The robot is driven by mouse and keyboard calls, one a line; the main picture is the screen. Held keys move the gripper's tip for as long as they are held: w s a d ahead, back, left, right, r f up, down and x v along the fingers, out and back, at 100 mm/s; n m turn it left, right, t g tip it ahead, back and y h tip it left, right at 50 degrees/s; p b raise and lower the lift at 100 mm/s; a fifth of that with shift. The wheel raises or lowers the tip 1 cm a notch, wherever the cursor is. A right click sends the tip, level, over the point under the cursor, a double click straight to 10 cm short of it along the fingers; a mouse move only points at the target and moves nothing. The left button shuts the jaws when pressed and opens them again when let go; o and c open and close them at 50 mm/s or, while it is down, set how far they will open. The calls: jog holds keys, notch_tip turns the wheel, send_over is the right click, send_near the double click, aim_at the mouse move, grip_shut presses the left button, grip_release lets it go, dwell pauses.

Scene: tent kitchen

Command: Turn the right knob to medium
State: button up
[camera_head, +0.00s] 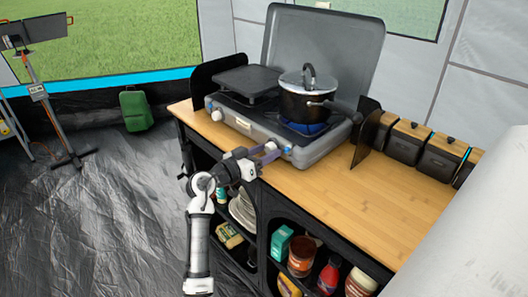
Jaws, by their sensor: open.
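The camp stove (322,155) is grey with a raised lid and stands on the wooden counter. Its left knob (216,115) is pale and shows clearly on the front face. The right knob (287,150) is a small pale shape on the front face, close beside my fingertips; its setting is too small to tell. My gripper (271,152) is open in front of the stove's right half, with its fingers towards the right knob. I cannot tell whether they touch it. A dark pot (303,103) with a lid sits on the right burner, with blue beneath it.
A dark griddle plate (247,81) covers the left burner. Black wind screens stand at both sides of the stove. Dark canisters (405,141) line the counter's back right. The wooden counter (350,205) is clear at front right. Shelves below hold jars and plates.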

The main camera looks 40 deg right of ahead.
jog(key=c, duration=1)
jog(key=shift+o, duration=0.2)
jog(key=shift+n, duration=0.4)
jog(key=n+p, duration=0.1)
jog(key=n, duration=0.3)
jog(key=shift+r, duration=0.1)
jog(key=shift+n+p, duration=0.8)
jog(key=shift+n, duration=0.7)
